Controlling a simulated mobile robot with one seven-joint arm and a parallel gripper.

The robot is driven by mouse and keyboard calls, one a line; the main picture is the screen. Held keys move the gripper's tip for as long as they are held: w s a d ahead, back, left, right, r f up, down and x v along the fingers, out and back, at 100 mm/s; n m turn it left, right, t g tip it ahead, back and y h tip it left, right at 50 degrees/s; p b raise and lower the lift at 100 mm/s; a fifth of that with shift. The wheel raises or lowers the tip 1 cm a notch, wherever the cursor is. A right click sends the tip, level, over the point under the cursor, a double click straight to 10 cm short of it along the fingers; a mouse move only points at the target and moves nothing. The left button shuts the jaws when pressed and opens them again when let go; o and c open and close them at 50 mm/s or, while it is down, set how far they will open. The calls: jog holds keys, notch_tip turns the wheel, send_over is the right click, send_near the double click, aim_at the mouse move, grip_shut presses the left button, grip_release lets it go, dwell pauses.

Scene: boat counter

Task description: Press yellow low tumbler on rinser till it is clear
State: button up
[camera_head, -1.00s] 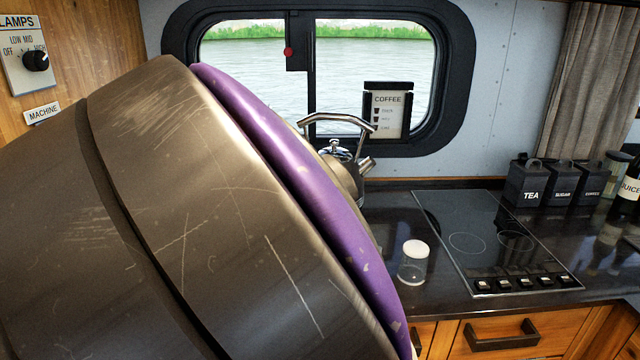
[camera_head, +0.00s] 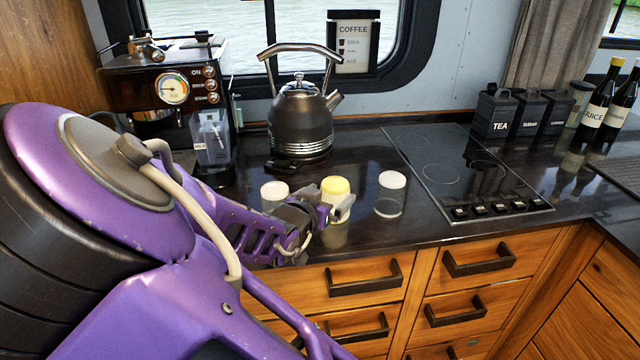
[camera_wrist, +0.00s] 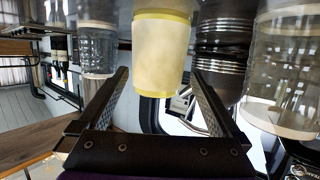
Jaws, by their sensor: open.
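The yellow low tumbler (camera_head: 335,187) stands on the dark counter in the head view, partly hidden by my gripper. It also shows large and pale yellow in the wrist view (camera_wrist: 163,52), where the picture is upside down. My gripper (camera_head: 342,209) is low over the counter at the tumbler. In the wrist view my gripper (camera_wrist: 160,76) is open, with a finger toward each side of the tumbler. I cannot tell whether the fingertips reach around it or stop just short. I cannot make out a rinser.
White-topped clear tumblers stand left (camera_head: 273,191) and right (camera_head: 390,193) of the yellow one. A kettle (camera_head: 302,120) stands behind, with a coffee machine (camera_head: 160,85) at the back left. A hob (camera_head: 445,170) lies to the right. The counter's front edge is close.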

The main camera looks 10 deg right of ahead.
jog(key=shift+b+x, duration=1.25)
jog(key=shift+x, duration=1.8)
jog(key=shift+s+d+r, duration=0.1)
jog(key=shift+r, duration=0.1)
jog(key=shift+c, duration=0.3)
jog(key=c, duration=1.5)
